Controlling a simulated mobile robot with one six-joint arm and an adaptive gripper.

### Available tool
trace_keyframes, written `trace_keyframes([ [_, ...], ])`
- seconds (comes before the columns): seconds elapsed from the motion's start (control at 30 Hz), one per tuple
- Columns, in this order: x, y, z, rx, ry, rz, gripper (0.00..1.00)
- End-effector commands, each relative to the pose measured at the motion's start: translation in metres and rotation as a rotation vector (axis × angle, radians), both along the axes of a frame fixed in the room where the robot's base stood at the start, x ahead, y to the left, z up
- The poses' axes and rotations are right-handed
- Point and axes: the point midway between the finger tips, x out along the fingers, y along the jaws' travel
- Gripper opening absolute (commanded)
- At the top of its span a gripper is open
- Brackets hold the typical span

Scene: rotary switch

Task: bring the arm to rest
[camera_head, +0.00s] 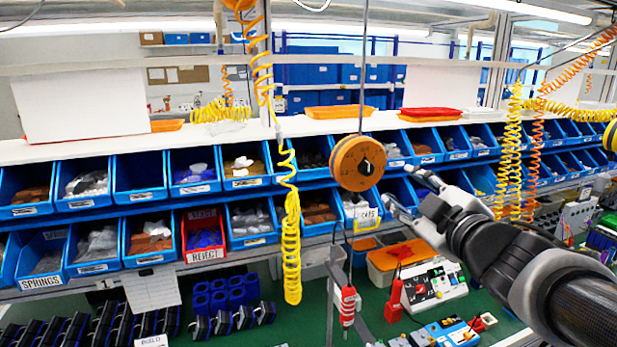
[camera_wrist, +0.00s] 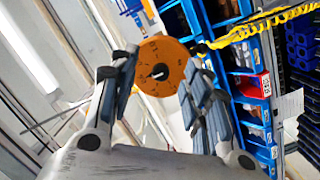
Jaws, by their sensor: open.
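My gripper (camera_head: 404,189) is in the middle right of the head view, with my arm reaching in from the lower right. Its two fingers are spread apart and nothing is between them. The round orange rotary switch (camera_head: 346,162) hangs on a thin rod, just left of the fingertips, with a visible gap in the picture. It has a dark centre. In the wrist view my gripper (camera_wrist: 160,82) shows open, and the orange switch (camera_wrist: 165,52) appears beyond the fingertips, framed between them. Its face carries dark marks around a black centre knob.
Rows of blue bins (camera_head: 140,176) with parts line the rack behind. Coiled yellow hoses (camera_head: 291,240) hang left of the switch and orange coils (camera_head: 537,150) hang right. A green bench (camera_head: 385,308) below holds a white button panel (camera_head: 435,285) and red-handled tools.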

Motion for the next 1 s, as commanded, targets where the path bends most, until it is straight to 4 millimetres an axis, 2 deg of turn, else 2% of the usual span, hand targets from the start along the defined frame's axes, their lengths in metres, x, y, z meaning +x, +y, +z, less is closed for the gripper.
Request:
trace_keyframes([
  [0.17, -0.044, -0.031, -0.064, 0.184, 0.171, -0.310, 0.44],
  [0.27, -0.085, -0.038, -0.116, 0.315, 0.324, -0.459, 0.44],
  [0.4, -0.154, -0.023, -0.195, 0.487, 0.582, -0.606, 0.44],
  [0.5, -0.201, -0.002, -0.240, 0.576, 0.760, -0.659, 0.44],
  [0.6, -0.241, 0.020, -0.271, 0.636, 0.908, -0.684, 0.44],
  [0.7, -0.269, 0.036, -0.290, 0.671, 1.015, -0.692, 0.44],
  [0.8, -0.283, 0.044, -0.297, 0.687, 1.071, -0.696, 0.44],
  [1.0, -0.288, 0.047, -0.299, 0.691, 1.089, -0.698, 0.44],
])
